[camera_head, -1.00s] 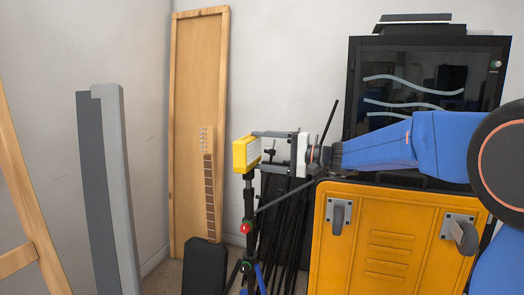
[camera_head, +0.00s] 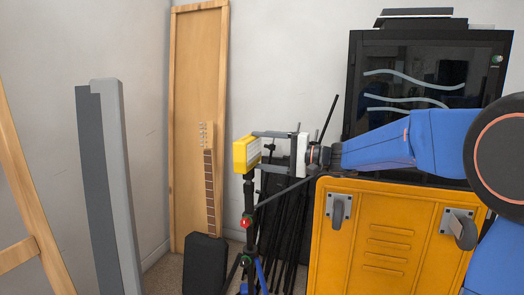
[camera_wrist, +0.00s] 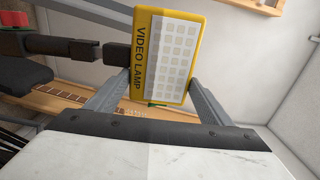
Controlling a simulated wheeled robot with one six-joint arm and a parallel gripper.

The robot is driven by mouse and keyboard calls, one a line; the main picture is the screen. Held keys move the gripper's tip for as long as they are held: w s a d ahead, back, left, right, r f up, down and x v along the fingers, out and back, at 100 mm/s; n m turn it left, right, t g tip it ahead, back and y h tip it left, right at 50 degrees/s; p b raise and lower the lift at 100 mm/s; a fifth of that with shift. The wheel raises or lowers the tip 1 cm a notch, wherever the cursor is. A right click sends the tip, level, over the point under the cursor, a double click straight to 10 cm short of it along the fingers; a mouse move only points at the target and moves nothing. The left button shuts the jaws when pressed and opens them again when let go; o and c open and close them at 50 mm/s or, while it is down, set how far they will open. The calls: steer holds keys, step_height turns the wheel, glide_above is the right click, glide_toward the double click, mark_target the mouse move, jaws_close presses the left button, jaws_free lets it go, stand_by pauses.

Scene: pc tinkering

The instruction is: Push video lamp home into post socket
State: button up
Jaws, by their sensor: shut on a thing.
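In the wrist view, the two grey fingers of my gripper (camera_wrist: 158,95) flank the lamp (camera_wrist: 170,55). The lamp's short black foot (camera_wrist: 117,54) lines up with the end of the black post (camera_wrist: 65,47). In the head view, the post stand (camera_head: 248,190) rises directly below the lamp.
A yellow cabinet (camera_head: 385,250) stands just right of the stand. Black poles (camera_head: 285,215) lean behind the gripper. A guitar-like neck (camera_head: 210,190) and a wooden board (camera_head: 188,110) stand at the wall. A grey panel (camera_head: 118,180) is farther left.

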steer(key=shift+f, duration=0.5)
steer(key=o, duration=1.4)
steer(key=shift+d, duration=0.15)
steer(key=shift+v, duration=2.4)
steer(key=shift+s, duration=0.1)
